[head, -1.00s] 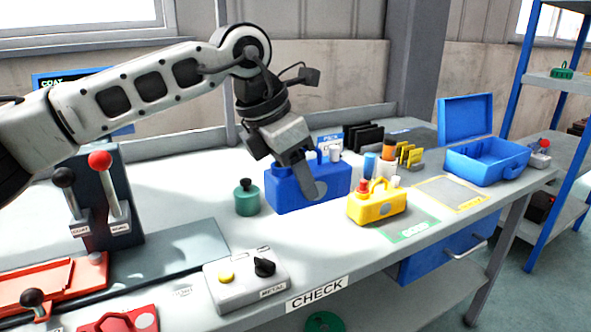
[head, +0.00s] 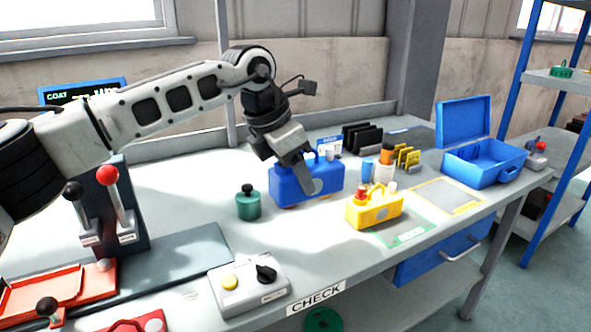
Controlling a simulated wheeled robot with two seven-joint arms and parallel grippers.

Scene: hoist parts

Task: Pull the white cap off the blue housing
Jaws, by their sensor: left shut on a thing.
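The blue housing (head: 331,183) is on the bench, in the middle of the head view. A small white cap (head: 329,153) shows at its top right. My left gripper (head: 311,186) reaches down over the housing from the upper left and is shut on it. A finger covers part of the housing's front, so the exact grip is hidden. The housing's lower edge looks a little raised from the bench. My right gripper is not in view.
A green jar (head: 248,203) stands left of the housing and a yellow housing (head: 375,208) stands to its right. An orange-topped bottle (head: 386,154) and dark racks (head: 362,137) are behind. A grey control box (head: 248,286) and lever unit (head: 122,205) are nearer left.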

